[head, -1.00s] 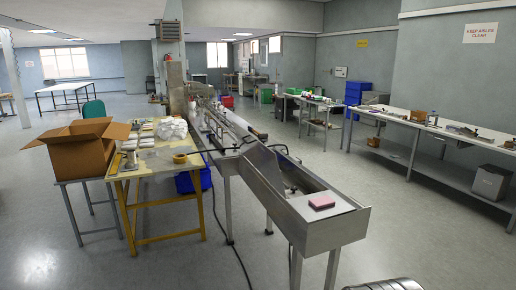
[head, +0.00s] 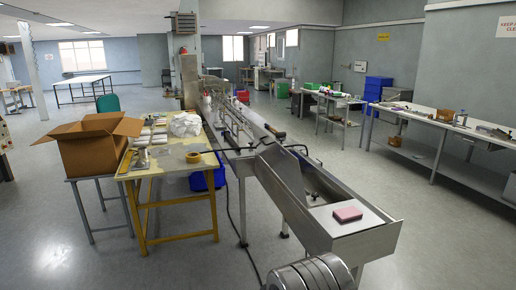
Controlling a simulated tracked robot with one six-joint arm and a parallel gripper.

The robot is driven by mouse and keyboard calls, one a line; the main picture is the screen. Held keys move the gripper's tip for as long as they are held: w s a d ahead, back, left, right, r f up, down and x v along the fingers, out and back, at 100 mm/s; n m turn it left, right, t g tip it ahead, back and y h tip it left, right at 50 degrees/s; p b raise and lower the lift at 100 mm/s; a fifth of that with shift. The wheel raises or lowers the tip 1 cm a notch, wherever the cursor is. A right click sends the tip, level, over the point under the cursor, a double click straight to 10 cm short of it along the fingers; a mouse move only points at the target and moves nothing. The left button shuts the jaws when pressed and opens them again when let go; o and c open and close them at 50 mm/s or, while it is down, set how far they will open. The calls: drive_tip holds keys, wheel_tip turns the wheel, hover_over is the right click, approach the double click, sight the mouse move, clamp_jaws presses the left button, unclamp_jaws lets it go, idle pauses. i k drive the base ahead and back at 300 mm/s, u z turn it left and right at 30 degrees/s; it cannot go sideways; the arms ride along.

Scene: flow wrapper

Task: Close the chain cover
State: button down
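The flow wrapper's long metal infeed conveyor (head: 318,222) runs from the far middle toward me, ending in an open trough at the near right. A raised, tilted sheet-metal panel (head: 283,178) stands along the trough. It looks like the chain cover standing open, but I cannot be sure. Dark parts show inside the trough beside it. A pink block (head: 347,214) lies on the flat plate at the near end. A rounded metal part of my own arm shows at the bottom edge, in front of the conveyor's end. My gripper's fingers are not in view.
A yellow-legged table (head: 172,175) with packs and tape stands left of the conveyor, with an open cardboard box (head: 90,152) beside it. A blue bin (head: 207,178) sits under it. Benches (head: 440,125) line the right. Floor between conveyor and benches is clear.

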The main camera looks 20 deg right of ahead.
sight(282, 162)
drive_tip(key=z, duration=0.1)
drive_tip(key=i, duration=1.15)
drive_tip(key=z, duration=0.6)
